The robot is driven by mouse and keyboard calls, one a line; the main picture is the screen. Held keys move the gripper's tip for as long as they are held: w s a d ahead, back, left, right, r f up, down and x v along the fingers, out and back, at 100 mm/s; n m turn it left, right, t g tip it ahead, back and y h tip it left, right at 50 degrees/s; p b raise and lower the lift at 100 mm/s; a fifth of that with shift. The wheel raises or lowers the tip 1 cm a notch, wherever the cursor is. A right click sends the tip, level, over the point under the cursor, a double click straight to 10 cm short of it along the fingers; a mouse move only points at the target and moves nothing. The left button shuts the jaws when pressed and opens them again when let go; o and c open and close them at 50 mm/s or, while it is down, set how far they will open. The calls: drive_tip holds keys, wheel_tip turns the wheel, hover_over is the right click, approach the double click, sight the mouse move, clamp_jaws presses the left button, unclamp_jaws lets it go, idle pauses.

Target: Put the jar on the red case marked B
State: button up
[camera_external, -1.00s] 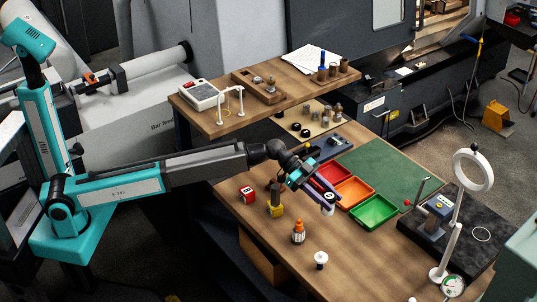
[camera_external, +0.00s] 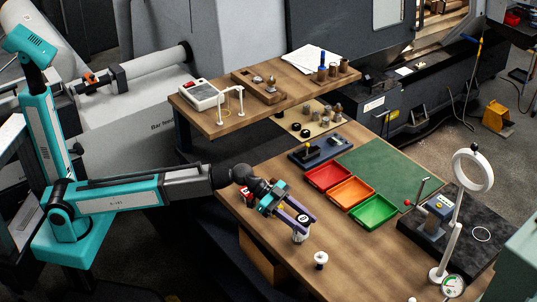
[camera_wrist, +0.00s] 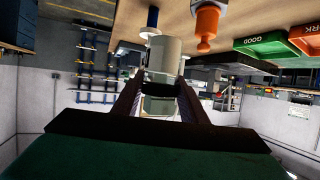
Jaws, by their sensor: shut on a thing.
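The jar (camera_external: 299,238) is a pale cylinder held between the fingertips of my gripper (camera_external: 300,222), over the front left of the wooden bench. It also shows in the wrist view (camera_wrist: 164,55), upright-looking in the inverted picture, with the fingers on both sides. A small red case (camera_external: 244,191) shows at the bench's left edge, mostly behind my wrist. Its letter is not readable now. I cannot tell the height of the jar above the bench.
An orange bottle (camera_wrist: 206,22) stands near the jar; my gripper and the jar hide it in the external view. A white-topped peg (camera_external: 320,258) stands in front. Red (camera_external: 344,172), orange (camera_external: 368,187) and green (camera_external: 391,209) trays lie to the right.

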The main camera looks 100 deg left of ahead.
drive_tip(key=s+a+n+g+y+b, duration=0.2)
drive_tip(key=s+a+n+y+b, duration=0.3)
drive_tip(key=s, duration=0.7)
drive_tip(key=s+a+n+g+y+b, duration=0.3)
drive_tip(key=s+a+n+y+b, duration=0.3)
drive_tip(key=s+b, duration=0.4)
drive_tip(key=s+a+r+n+g+y+b, duration=0.1)
drive_tip(key=s+a+n+g+y+b, duration=0.2)
drive_tip(key=s, duration=1.2)
drive_tip(key=a+n+y+b, duration=0.3)
drive_tip(key=n+y+b, duration=0.1)
drive_tip(key=n, duration=0.1)
drive_tip(key=shift+s+a, duration=0.15)
drive_tip(key=shift+s, duration=0.1)
drive_tip(key=shift+w+r, duration=0.1)
drive_tip(key=shift+r, duration=0.05)
drive_tip(key=w+a+p, duration=0.4)
drive_tip(key=w+p, duration=0.5)
drive_tip(key=p, duration=0.7)
drive_tip(key=shift+w+f+p, duration=0.35)
